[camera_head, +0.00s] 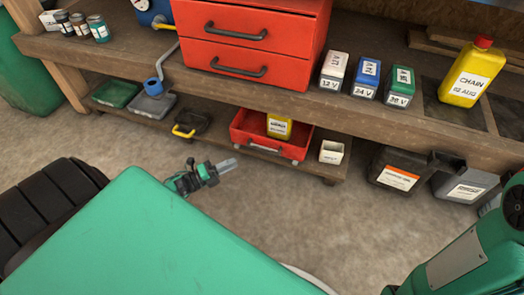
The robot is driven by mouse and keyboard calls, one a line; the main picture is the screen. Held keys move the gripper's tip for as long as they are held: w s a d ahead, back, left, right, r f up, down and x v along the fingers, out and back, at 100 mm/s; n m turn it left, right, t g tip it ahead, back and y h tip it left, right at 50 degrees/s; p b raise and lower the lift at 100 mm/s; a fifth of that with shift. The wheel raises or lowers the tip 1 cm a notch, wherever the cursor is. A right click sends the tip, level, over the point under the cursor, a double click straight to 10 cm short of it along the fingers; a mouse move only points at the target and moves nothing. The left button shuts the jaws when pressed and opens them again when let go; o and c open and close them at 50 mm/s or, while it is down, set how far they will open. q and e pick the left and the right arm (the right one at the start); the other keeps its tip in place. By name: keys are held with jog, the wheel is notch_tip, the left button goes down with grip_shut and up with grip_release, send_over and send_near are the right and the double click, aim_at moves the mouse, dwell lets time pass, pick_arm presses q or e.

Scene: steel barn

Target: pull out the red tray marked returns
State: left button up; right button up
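A red open tray (236,137) sits on the low shelf under the bench, below the red drawer cabinet. A grey bar runs along its front, and I cannot read any marking on it. A yellow labelled bottle (279,128) stands in the tray. My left gripper (228,164), green and dark with pale grey fingers, is in front of and below the tray's left end in the picture, apart from it. The finger gap cannot be made out. My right arm shows at the lower right, but its gripper is out of the frame.
A black bin with a yellow handle (184,131), grey bin (153,105) and green bin (116,94) are left of the tray. A small white box (331,152) is right of it. Dark containers (396,171) stand farther right. The bench edge (330,115) overhangs the shelf.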

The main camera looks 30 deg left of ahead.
aim_at(262, 150)
pick_arm(q)
jog(key=b+x, duration=0.5)
jog(key=x, duration=0.8)
grip_shut()
